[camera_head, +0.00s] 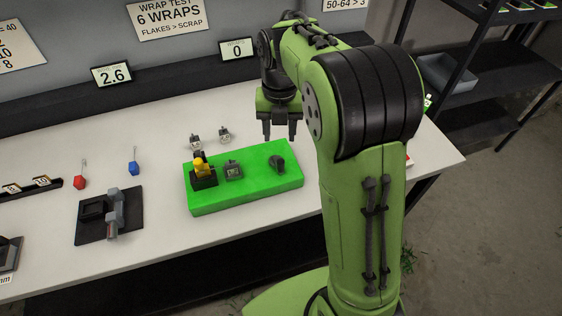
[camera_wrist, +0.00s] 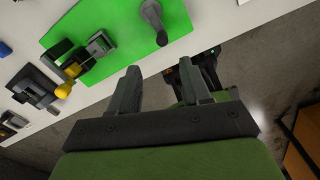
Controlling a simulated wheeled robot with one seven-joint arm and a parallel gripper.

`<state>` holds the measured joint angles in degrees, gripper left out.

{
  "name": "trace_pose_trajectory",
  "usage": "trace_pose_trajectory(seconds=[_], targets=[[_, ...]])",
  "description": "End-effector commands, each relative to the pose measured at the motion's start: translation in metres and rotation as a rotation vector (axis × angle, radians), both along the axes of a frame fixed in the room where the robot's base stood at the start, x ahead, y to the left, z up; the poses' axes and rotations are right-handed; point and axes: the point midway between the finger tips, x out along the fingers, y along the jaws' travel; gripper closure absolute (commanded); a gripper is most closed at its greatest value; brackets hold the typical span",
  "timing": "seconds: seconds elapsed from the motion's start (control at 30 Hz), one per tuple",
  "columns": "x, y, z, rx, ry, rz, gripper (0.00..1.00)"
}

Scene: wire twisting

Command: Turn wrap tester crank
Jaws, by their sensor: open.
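The wrap tester has a bright green base (camera_head: 240,195) on the white table. On it are a yellow and black clamp-like part (camera_head: 203,172) at the left, a small grey counter box (camera_head: 233,171) in the middle and a dark crank (camera_head: 277,163) at the right. The crank also shows in the wrist view (camera_wrist: 153,20), at the top. My gripper (camera_head: 281,138) is open and empty, behind and above the crank, not touching it. Its fingers show in the wrist view (camera_wrist: 160,85), with the crank beyond their tips. I cannot tell the exact height between them.
A dark device on a black plate (camera_head: 110,215) stands left of the green base. A red (camera_head: 80,181) and a blue (camera_head: 134,167) handled tool and two small blocks (camera_head: 210,137) are behind. Displays read 2.6 (camera_head: 115,74) and 0 (camera_head: 237,48). A black shelf (camera_head: 480,70) stands at right.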

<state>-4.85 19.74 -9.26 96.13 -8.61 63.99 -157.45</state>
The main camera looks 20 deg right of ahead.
Motion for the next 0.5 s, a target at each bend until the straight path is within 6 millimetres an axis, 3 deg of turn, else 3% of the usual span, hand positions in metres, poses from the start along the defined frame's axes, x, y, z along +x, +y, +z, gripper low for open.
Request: trace_pose_trajectory(seconds=[0.03,0.3,0.5], targets=[[-0.001,-0.001,-0.017,0.0,0.005,-0.004,0.53],[-0.001,0.0,-0.085,-0.001,0.004,-0.004,0.53],[0.0,0.0,-0.117,-0.001,0.001,-0.005,0.53]])
